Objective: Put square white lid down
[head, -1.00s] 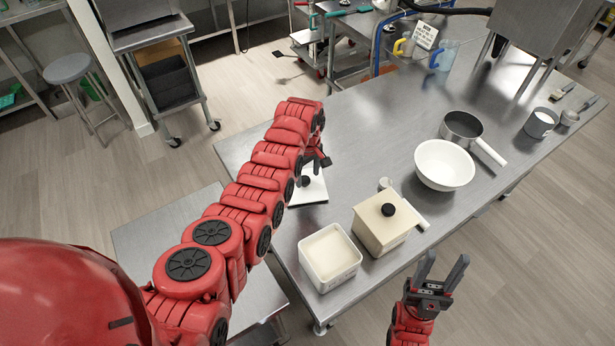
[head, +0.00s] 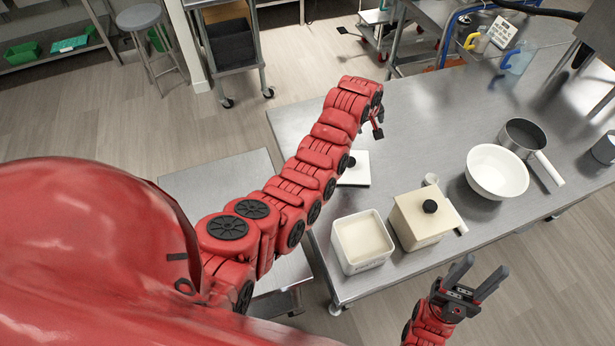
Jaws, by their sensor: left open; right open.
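The square white lid (head: 358,170) lies flat on the steel table, partly hidden behind my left arm. My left gripper (head: 377,129) is open and empty beyond the lid, apart from it; the arm hides part of the gripper. An open square white container (head: 362,242) with pale contents stands near the table's front edge. Beside it on the right is a similar cream container (head: 421,220) with a lid and black knob on. My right gripper (head: 487,268) is open and empty in front of the table edge, right of the containers.
A white bowl (head: 496,172) and a saucepan (head: 523,138) with a white handle stand to the right. A small cup (head: 430,180) and a white-handled utensil lie near the lidded container. The table (head: 310,122) is clear at its far left.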

